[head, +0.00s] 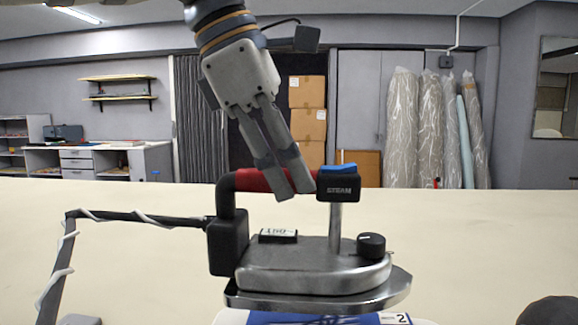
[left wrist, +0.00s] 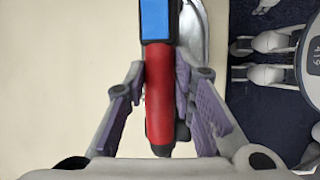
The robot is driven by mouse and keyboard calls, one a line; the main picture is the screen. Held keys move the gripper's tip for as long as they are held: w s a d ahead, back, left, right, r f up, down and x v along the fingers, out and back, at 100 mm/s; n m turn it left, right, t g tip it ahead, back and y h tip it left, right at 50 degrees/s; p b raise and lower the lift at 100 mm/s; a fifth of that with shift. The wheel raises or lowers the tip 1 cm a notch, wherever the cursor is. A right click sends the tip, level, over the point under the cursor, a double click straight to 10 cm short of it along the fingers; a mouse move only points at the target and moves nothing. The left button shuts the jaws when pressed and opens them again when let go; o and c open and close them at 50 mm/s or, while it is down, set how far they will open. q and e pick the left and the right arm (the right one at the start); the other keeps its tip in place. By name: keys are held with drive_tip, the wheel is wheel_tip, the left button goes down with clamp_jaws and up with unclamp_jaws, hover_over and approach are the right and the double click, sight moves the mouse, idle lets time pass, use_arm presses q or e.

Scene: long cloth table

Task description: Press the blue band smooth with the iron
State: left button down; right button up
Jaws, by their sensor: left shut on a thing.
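The iron (head: 315,268) has a grey metal body, a black knob, a STEAM block with a blue top and a red handle (head: 250,181). My left gripper (head: 294,192) comes down from above and is shut on the red handle. In the left wrist view its purple-padded fingers (left wrist: 163,88) lie on both sides of the handle (left wrist: 159,100). The blue band (head: 285,319) shows only as a strip at the bottom edge, below the iron's sole, on a white piece. Most of it is hidden, and I cannot tell whether the sole touches it. My right gripper is not in view.
A dark jointed arm (head: 140,219) with a white coiled cord runs from the iron to the left. Shelves and wrapped rolls stand far behind.

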use_arm(q)
drive_tip(key=shift+w, duration=0.1)
drive_tip(key=shift+f, duration=0.3)
hover_over(299, 250)
drive_tip(key=a, duration=0.1)
drive_tip(key=shift+s+f, duration=0.15)
drive_tip(key=shift+f, duration=0.95)
drive_tip(key=shift+s+f, duration=0.1)
drive_tip(key=shift+f, duration=1)
drive_tip(key=shift+a+f, duration=0.1)
drive_tip(key=shift+f, duration=1.2)
drive_tip(key=shift+r, duration=3.95)
